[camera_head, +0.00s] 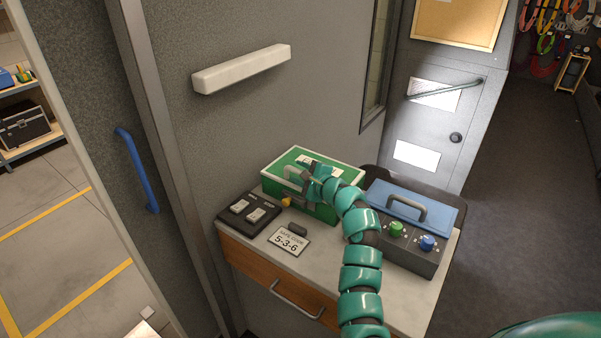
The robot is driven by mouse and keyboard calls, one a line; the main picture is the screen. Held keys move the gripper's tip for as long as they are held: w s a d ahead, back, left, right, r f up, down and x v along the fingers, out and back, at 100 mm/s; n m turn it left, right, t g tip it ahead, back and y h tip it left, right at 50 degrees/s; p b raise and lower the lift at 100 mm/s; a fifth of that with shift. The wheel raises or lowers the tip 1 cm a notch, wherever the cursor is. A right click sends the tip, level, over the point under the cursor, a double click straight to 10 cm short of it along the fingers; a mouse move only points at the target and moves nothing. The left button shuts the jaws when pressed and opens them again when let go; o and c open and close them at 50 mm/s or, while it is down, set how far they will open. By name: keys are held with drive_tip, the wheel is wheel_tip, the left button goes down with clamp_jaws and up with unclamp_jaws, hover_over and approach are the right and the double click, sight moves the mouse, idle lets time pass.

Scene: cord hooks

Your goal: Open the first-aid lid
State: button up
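The first-aid box is a green box (271,190) with a white-edged green lid (344,173), standing at the back of a small cabinet top. Its lid looks closed. My teal segmented arm reaches up from the bottom of the view, and my gripper (297,183) is over the front part of the lid. The fingers are small and partly hidden by the wrist, so I cannot tell whether they are open or touching the lid. A yellow-orange knob or latch (286,202) shows on the box's front, just below my gripper.
A black switch box (249,211) sits left of the green box. A sign reading 5-3-6 (289,240) lies in front. A dark box with a blue handled lid (410,205) and two knobs stands right. A drawer with a handle (297,299) is below. A wall borders the back.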

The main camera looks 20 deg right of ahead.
drive_tip(key=shift+w, duration=0.1)
drive_tip(key=shift+c, duration=0.5)
clamp_jaws()
